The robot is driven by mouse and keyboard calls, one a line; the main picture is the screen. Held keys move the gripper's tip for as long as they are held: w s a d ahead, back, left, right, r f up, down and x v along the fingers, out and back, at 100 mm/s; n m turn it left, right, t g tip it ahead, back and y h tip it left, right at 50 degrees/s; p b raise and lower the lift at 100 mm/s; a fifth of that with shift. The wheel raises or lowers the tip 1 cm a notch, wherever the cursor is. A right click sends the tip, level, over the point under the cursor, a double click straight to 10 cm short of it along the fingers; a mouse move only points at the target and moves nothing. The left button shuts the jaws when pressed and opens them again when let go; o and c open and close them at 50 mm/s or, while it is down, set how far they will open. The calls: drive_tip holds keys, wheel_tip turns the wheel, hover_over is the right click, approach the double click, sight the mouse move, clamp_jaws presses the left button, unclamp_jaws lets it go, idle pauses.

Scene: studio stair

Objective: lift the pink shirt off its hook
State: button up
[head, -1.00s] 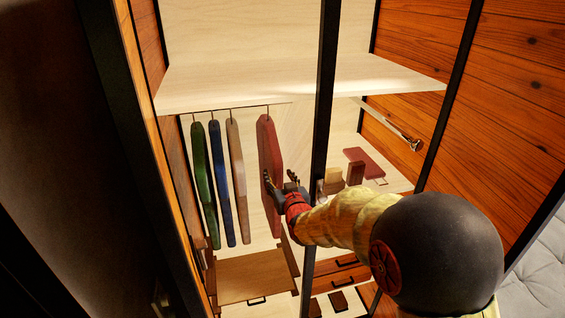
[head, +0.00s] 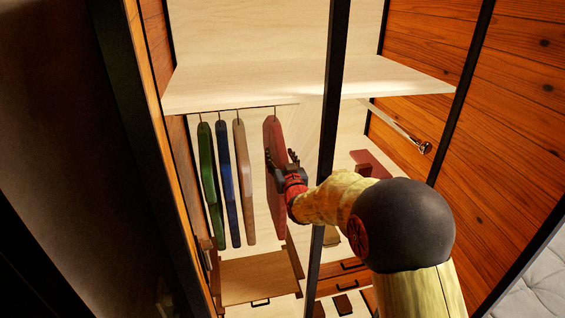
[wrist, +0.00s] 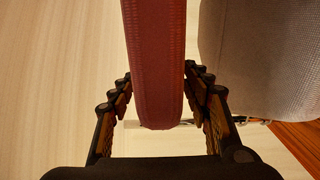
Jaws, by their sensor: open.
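The pink shirt (head: 275,135) hangs from a hook at the right end of the row of clothes in the wardrobe, and looks dark pink-red. In the wrist view the pink shirt (wrist: 154,65) runs down between the two fingers, with its lower end near the palm. My gripper (head: 281,160) is open around the shirt's edge, with one finger on each side. In the wrist view my gripper (wrist: 158,90) shows a gap on the left of the shirt; the right fingertip is very close to it, and I cannot tell if they touch. The hook is not in the wrist view.
Green (head: 208,175), blue (head: 228,180) and beige (head: 243,175) garments hang to the left. A black upright post (head: 327,120) stands right of the shirt, beside my arm. A shelf (head: 300,85) lies above. A wooden drawer unit (head: 258,278) is below.

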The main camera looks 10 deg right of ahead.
drive_tip(key=shift+w, duration=0.3)
drive_tip(key=shift+c, duration=0.2)
drive_tip(key=c, duration=1.1)
clamp_jaws()
drive_tip(key=shift+r, duration=0.15)
